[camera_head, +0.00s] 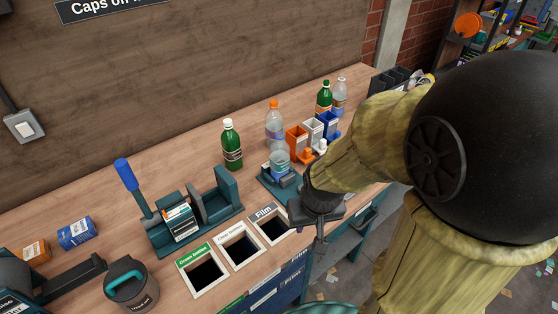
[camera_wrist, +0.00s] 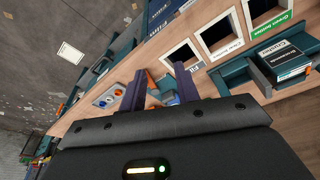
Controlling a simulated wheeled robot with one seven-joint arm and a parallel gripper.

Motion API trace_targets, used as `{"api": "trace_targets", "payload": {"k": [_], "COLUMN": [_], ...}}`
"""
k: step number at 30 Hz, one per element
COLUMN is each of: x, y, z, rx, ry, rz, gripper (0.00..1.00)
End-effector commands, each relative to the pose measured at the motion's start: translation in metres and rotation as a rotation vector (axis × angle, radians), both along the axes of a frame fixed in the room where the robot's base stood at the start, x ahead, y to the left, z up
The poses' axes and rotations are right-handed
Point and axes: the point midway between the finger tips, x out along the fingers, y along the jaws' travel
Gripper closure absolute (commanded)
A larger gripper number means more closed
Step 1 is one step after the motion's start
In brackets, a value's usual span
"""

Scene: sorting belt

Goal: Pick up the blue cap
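My gripper (camera_head: 319,238) hangs over the front edge of the bench, in front of the Film opening. In the wrist view its two dark fingers (camera_wrist: 160,85) are apart with nothing between them, so it is open. I cannot make out the blue cap for certain in either view; my arm covers part of the bench right of the caps. An orange cap (camera_head: 306,155) and a white cap (camera_head: 321,146) stand in front of the small orange bin (camera_head: 296,138), white bin (camera_head: 313,130) and blue bin (camera_head: 330,121).
A teal holder (camera_head: 264,181) with a clear bottle (camera_head: 280,162) is left of the caps. A green bottle (camera_head: 232,146) and an orange-capped clear bottle (camera_head: 275,126) stand behind. Three framed openings, including Film (camera_head: 268,213), line the front. A teal crusher (camera_head: 160,238) is at left.

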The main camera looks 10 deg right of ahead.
Motion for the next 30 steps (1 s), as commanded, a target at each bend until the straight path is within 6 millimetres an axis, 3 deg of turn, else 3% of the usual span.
{"api": "trace_targets", "payload": {"k": [11,12,15,16,23,26,30], "x": [0.0,0.0,0.0,0.0,0.0,0.0,0.0], "y": [0.0,0.0,-0.0001,-0.0001,0.0,0.0,0.0], "z": [0.0001,0.0001,0.0001,0.0001,0.0,0.0001,0.0], "rx": [0.0,0.0,0.0,0.0,0.0,0.0,0.0], "ry": [0.0,0.0,0.0,0.0,0.0,0.0,0.0], "rz": [0.0,0.0,0.0,0.0,0.0,0.0,0.0], "gripper": [0.68,0.66,0.47,0.46,0.46,0.64,0.64]}}
